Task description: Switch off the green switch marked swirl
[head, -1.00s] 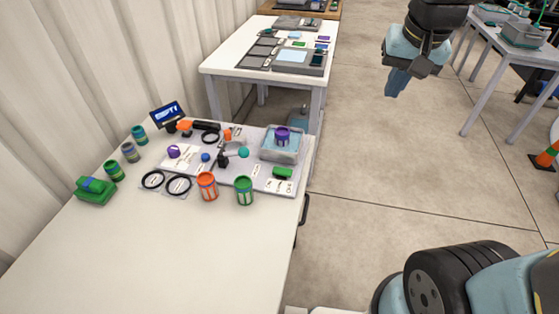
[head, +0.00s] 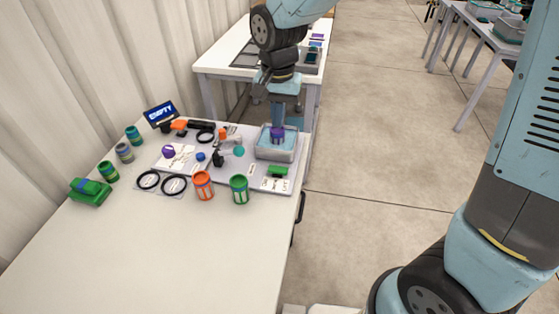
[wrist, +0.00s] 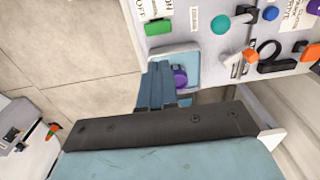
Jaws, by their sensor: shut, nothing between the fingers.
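The green switch (head: 278,171) is a small green block on a white labelled plate at the near right corner of the grey panel (head: 255,183). It also shows in the wrist view (wrist: 158,27); its lettering is too small to read surely. My gripper (head: 286,112) is shut and empty, pointing down by the far right end of the panel, beyond the grey tray and apart from the green switch. In the wrist view, its blue fingers (wrist: 160,72) overlap the tray's edge. Its height above the panel is hard to tell.
The grey tray (head: 264,153) with blue inside holds a purple knob-like piece (head: 277,133) between my gripper and the switch. Orange (head: 203,186) and green (head: 239,189) cans stand at the panel's front. A lit display (head: 161,114) stands behind.

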